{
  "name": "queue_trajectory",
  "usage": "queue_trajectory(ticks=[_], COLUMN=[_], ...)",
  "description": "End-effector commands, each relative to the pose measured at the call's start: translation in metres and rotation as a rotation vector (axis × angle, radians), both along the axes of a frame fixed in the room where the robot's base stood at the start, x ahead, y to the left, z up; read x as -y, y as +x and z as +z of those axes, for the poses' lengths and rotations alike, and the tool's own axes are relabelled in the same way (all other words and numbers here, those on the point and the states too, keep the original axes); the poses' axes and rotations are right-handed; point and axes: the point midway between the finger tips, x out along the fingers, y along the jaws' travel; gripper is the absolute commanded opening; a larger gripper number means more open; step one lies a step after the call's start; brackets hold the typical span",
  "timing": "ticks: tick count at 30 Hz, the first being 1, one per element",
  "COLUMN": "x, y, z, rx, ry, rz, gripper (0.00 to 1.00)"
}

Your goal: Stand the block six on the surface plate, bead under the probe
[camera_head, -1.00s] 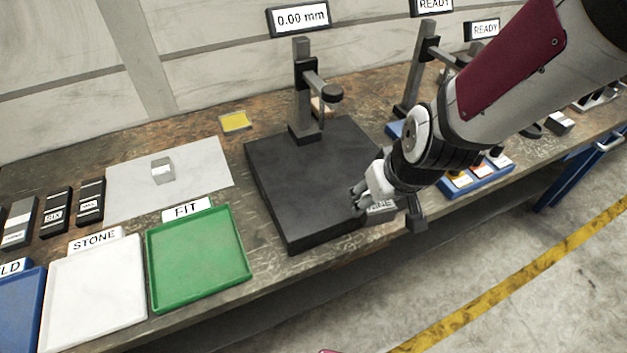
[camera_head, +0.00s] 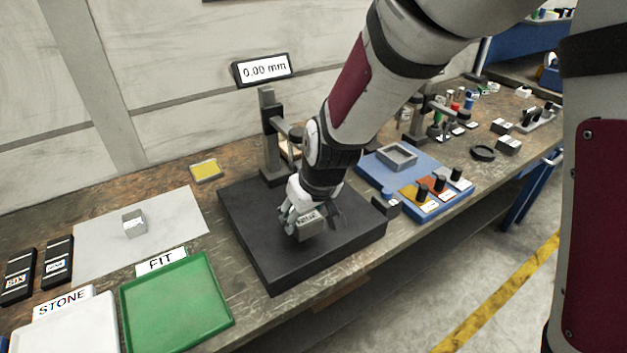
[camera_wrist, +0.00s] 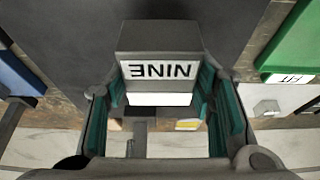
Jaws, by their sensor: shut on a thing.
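A grey block labelled NINE (camera_head: 307,228) is in my gripper (camera_head: 297,215), over the black surface plate (camera_head: 265,265). I cannot tell whether it touches the plate. In the wrist view the NINE block (camera_wrist: 160,38) sits between the teal finger pads of my gripper (camera_wrist: 160,98), its label upside down. The gauge stand (camera_head: 270,140) rises from the back of the plate, left of my arm. My arm hides the probe tip. No bead is distinguishable. A dark case marked SIX (camera_head: 18,277) lies at the far left; no loose block reads SIX.
A small grey block (camera_head: 134,223) stands on a pale sheet (camera_head: 175,240). A green FIT tray (camera_head: 178,310) and a white STONE tray (camera_head: 75,325) lie front left. A blue board with coloured pads (camera_head: 415,172) is right of the plate. The display (camera_head: 263,69) reads 0.00 mm.

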Motion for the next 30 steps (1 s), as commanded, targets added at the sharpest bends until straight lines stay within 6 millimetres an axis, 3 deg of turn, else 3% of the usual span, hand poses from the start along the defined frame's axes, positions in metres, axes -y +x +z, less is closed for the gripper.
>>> queue_trajectory(ticks=[3,9,17,24,30], x=[-0.008,-0.015,-0.019,-0.018,-0.018], y=[0.021,0.039,0.052,0.050,0.050], z=[0.000,-0.002,-0.004,-0.035,-0.038], rx=[0.004,0.003,0.005,0.002,0.005], ry=[0.001,0.002,0.002,0.001,0.002], rz=[0.000,0.000,0.000,-0.002,0.000], gripper=[0.00,0.00,0.00,0.00,0.00])
